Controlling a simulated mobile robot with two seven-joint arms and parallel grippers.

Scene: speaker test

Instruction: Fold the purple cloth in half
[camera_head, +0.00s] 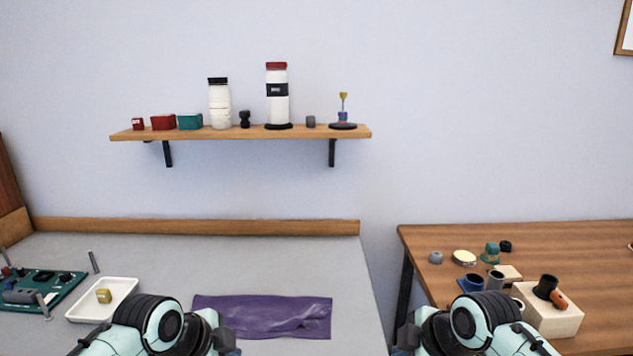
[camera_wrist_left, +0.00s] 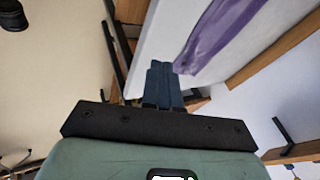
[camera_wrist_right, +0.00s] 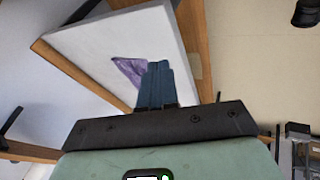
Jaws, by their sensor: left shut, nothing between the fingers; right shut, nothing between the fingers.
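The purple cloth (camera_head: 262,316) lies spread on the grey table as a wide strip, with some wrinkles toward its right part. Its lower left is near my left gripper. The cloth also shows in the left wrist view (camera_wrist_left: 212,35) and, partly hidden behind the fingers, in the right wrist view (camera_wrist_right: 128,70). My left gripper (camera_wrist_left: 163,70) is shut and empty, apart from the cloth. My right gripper (camera_wrist_right: 156,68) is shut and empty too. In the head view both grippers are low in the picture, and their fingertips are mostly hidden.
The grey table (camera_head: 240,262) is clear behind the cloth. A white tray (camera_head: 78,312) with a small yellow block (camera_head: 104,296) and a green circuit board (camera_head: 45,290) are at left. A wooden table (camera_head: 560,250) with several small items stands at right, across a gap. A shelf (camera_head: 240,133) hangs above.

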